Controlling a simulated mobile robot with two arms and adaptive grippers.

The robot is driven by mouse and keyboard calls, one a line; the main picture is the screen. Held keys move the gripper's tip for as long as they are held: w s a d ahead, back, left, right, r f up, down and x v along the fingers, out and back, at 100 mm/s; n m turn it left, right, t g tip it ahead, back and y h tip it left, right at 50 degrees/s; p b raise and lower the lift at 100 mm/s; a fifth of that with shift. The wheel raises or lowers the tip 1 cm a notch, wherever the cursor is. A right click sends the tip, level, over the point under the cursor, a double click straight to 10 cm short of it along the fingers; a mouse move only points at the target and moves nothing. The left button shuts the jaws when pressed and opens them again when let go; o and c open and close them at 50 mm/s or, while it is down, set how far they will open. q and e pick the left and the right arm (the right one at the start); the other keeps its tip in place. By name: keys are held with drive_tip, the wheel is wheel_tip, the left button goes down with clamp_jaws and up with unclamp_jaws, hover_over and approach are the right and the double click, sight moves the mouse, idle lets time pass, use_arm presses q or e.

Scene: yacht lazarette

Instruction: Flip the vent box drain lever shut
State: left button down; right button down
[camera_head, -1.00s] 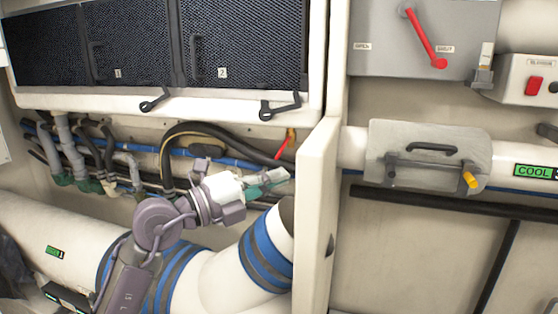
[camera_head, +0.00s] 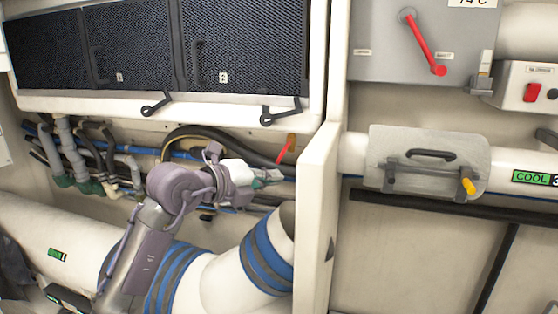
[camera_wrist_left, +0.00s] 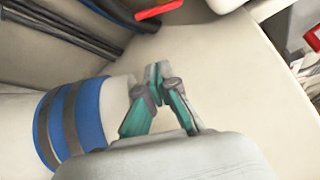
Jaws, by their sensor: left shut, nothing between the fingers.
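The drain lever (camera_head: 284,153) is a small red handle on an orange fitting, below the right end of the vent box (camera_head: 200,102). It slants down to the left from its fitting. In the left wrist view the red lever (camera_wrist_left: 158,10) shows at the top edge, with its fitting out of the picture. My left gripper (camera_head: 275,175) is just below the lever and apart from it. In the left wrist view the green fingers (camera_wrist_left: 155,70) are shut with nothing between them. My right gripper is not in view.
A cream partition (camera_head: 315,220) stands close to the right of my left gripper. A white duct with blue bands (camera_head: 265,255) is below it. Hoses (camera_head: 195,133) run behind. A larger red lever (camera_head: 423,43) is on the grey panel at upper right.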

sight(283, 153)
use_arm(q)
drive_tip(key=w+d+p, duration=0.1)
drive_tip(key=w+p, duration=0.4)
drive_tip(key=w, duration=0.1)
drive_tip(key=shift+w+d, duration=0.3)
drive_tip(key=shift+d, duration=0.05)
drive_tip(key=shift+d, duration=0.1)
drive_tip(key=shift+r, duration=0.1)
